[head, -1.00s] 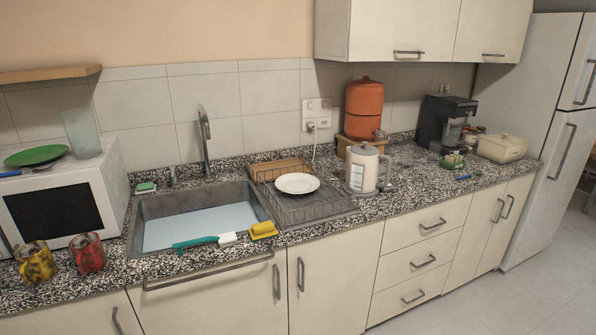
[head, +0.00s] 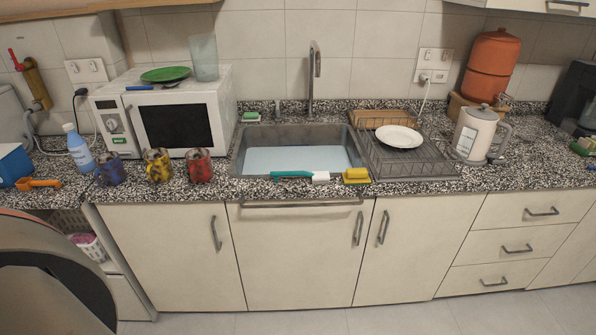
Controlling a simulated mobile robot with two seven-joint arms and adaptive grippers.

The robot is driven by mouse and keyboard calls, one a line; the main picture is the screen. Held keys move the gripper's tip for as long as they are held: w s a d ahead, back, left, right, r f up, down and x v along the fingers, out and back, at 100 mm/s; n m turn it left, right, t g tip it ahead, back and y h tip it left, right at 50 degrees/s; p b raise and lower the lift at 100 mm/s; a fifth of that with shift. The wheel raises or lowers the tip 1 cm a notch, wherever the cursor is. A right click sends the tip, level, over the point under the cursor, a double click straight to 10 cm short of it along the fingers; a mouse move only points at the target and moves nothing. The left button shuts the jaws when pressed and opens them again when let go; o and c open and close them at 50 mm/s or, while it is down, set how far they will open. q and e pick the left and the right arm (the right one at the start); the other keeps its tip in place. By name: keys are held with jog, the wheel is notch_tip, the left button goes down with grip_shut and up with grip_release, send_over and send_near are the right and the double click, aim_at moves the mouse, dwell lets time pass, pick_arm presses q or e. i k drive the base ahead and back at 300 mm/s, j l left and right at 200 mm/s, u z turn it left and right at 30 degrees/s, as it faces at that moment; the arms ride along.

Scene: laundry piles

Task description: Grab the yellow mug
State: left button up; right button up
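The yellow mug (head: 158,166) stands upright on the speckled counter (head: 215,190), in front of the microwave. It has dark patches on its side. A blue mug (head: 110,169) stands to its left and a red mug (head: 199,166) to its right, each a small gap away. Neither of my grippers shows in the head view, so I cannot tell their state.
A microwave (head: 215,112) with a green plate (head: 166,74) and a glass on top stands behind the mugs. The sink (head: 238,160) and a dish rack are to the right. A blue-white bottle (head: 78,150) stands to the left. The floor before the cabinets is clear.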

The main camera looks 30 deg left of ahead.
aim_at(158, 161)
jog(key=u, duration=1.85)
jog(key=i+j, duration=0.1)
jog(key=i, duration=0.3)
jog(key=i+j+z, duration=0.45)
jog(key=i+z, duration=0.2)
jog(key=i, duration=0.05)
